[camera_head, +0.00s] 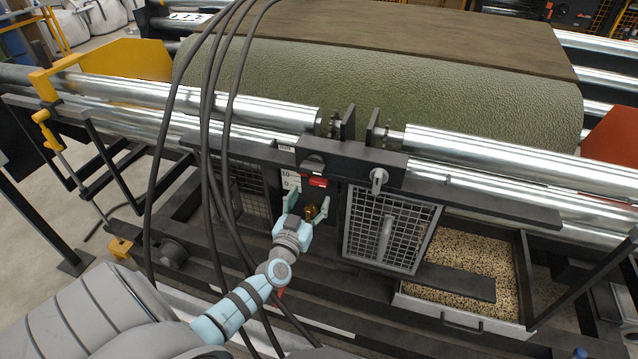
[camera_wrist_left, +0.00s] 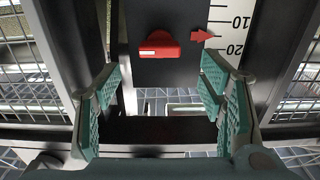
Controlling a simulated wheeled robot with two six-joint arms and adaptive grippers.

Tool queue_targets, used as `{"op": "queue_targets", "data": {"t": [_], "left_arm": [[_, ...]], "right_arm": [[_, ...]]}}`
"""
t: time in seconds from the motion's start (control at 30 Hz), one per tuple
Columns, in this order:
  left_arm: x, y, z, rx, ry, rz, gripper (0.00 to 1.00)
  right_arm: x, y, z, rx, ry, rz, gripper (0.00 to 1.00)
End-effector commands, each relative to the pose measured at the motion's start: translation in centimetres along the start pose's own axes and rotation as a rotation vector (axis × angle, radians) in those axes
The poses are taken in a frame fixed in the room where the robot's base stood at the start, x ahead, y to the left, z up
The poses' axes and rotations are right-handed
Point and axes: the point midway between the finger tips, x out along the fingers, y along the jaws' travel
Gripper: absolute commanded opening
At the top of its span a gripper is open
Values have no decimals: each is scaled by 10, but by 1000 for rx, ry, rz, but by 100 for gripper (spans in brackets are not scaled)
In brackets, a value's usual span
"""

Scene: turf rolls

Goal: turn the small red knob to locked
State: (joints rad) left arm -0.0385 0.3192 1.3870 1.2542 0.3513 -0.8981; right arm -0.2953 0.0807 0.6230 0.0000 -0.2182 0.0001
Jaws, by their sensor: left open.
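The small red knob (camera_head: 318,181) sits on a dark upright plate below the roller gap, in the middle of the head view. In the left wrist view the red knob (camera_wrist_left: 158,45) lies crosswise, with a pale mark on its left part. My left gripper (camera_head: 308,201) is open just in front of and below the knob. In the left wrist view its green pads (camera_wrist_left: 162,85) stand apart with nothing between them, and the knob shows beyond them. My right gripper is not in view.
A red arrow pointer (camera_wrist_left: 203,36) and a white number scale (camera_wrist_left: 235,38) are right of the knob. A mesh guard (camera_head: 392,229) stands close on the right. Black cables (camera_head: 212,130) hang beside my left arm. A grain-filled tray (camera_head: 462,319) is lower right.

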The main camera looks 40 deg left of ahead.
Motion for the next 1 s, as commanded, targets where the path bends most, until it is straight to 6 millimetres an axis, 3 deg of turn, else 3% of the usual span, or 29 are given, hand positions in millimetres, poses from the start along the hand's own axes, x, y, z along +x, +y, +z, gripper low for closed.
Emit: {"op": "queue_targets", "data": {"t": [0.1,0.3,0.67,1.0], "left_arm": [[36,0,7,-1,2,0,63],[71,0,6,0,-1,0,63],[80,1,3,0,-3,2,63],[80,1,3,0,-3,2,15]], "right_arm": [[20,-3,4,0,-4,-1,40],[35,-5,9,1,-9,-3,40],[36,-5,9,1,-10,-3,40],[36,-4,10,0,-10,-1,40]]}}
